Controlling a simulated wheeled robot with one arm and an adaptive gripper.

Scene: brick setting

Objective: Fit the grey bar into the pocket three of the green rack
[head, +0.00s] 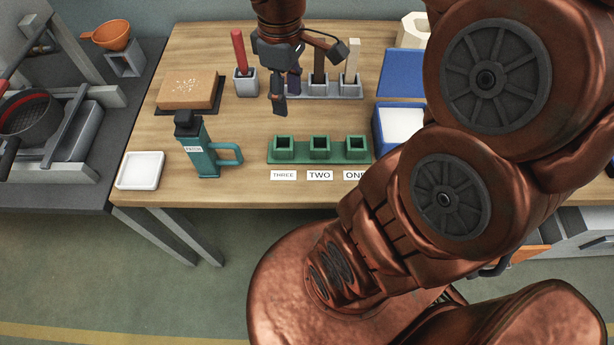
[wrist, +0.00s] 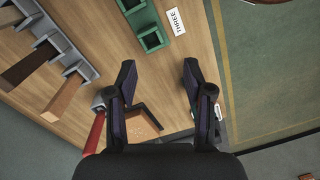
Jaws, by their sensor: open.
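The green rack (head: 320,156) stands near the table's front edge, with three pockets that look empty. Pocket three (head: 284,147) is the left one, behind the label THREE; it also shows in the wrist view (wrist: 152,40). My gripper (head: 286,93) is open and empty, pointing down above the table behind the green rack; its fingers spread apart in the wrist view (wrist: 158,70). A grey holder (head: 338,96) behind it carries a dark brown bar (head: 319,62), a pale bar (head: 351,62) and a brown bar (wrist: 64,98). I cannot make out a clearly grey bar.
A brown block (head: 188,90), a teal flask (head: 201,150) and a white dish (head: 140,170) stand left. A blue bin (head: 381,132) is right of the rack. My arm covers the right side.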

